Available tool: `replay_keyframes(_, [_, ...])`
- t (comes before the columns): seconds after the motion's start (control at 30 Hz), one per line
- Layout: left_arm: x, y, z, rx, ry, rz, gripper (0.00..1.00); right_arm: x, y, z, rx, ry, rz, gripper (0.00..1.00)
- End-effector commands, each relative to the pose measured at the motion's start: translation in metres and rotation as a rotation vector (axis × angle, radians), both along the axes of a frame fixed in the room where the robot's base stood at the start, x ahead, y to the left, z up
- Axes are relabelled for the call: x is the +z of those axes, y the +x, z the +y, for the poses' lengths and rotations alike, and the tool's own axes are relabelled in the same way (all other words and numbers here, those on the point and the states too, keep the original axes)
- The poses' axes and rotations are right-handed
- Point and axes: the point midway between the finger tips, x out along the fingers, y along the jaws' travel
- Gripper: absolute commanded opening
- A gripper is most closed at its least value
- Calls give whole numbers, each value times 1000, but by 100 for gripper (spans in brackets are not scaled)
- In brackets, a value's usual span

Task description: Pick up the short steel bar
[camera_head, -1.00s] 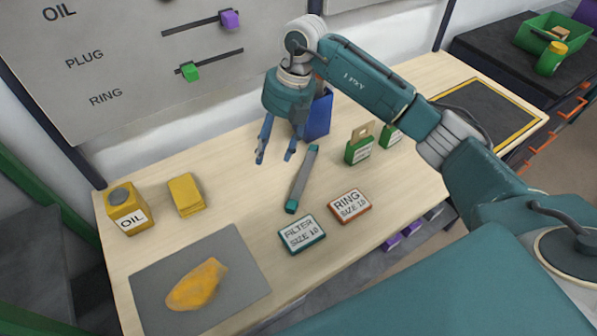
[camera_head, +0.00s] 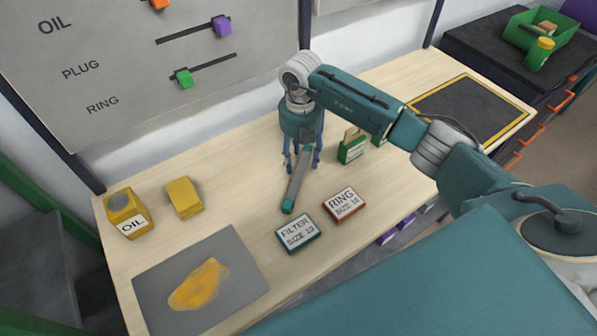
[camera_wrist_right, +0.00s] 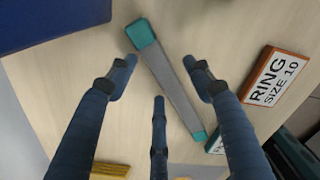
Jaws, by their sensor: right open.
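The short steel bar (camera_head: 297,186) is grey with teal ends and lies on the wooden table. In the right wrist view the bar (camera_wrist_right: 172,85) runs diagonally between my spread fingers. My right gripper (camera_head: 302,163) is open and points down over the bar's far part. In the right wrist view the right gripper (camera_wrist_right: 163,82) has its fingers on both sides of the bar, with no clear contact. How high the fingertips are above the table is hard to tell. My left gripper is not in view.
A FILTER box (camera_head: 297,233) and a RING box (camera_head: 344,204) lie near the bar's near end. A green box (camera_head: 352,147) stands to its right. A blue container (camera_wrist_right: 45,20) shows in the wrist view. The oil can (camera_head: 126,213), yellow block (camera_head: 184,197) and grey mat (camera_head: 240,291) are left.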

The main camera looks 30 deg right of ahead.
Motion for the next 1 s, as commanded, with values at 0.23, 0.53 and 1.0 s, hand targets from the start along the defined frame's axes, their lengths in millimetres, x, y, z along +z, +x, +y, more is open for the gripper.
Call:
replay_keyframes(0.23, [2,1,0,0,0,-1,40,-10,0,0,1,0,-1,51])
replay_keyframes(0.53, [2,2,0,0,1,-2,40,-10,0,0,0,0,-1,9])
replay_keyframes(1.0, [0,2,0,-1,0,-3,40,-2,1,0,0,2,-4,0])
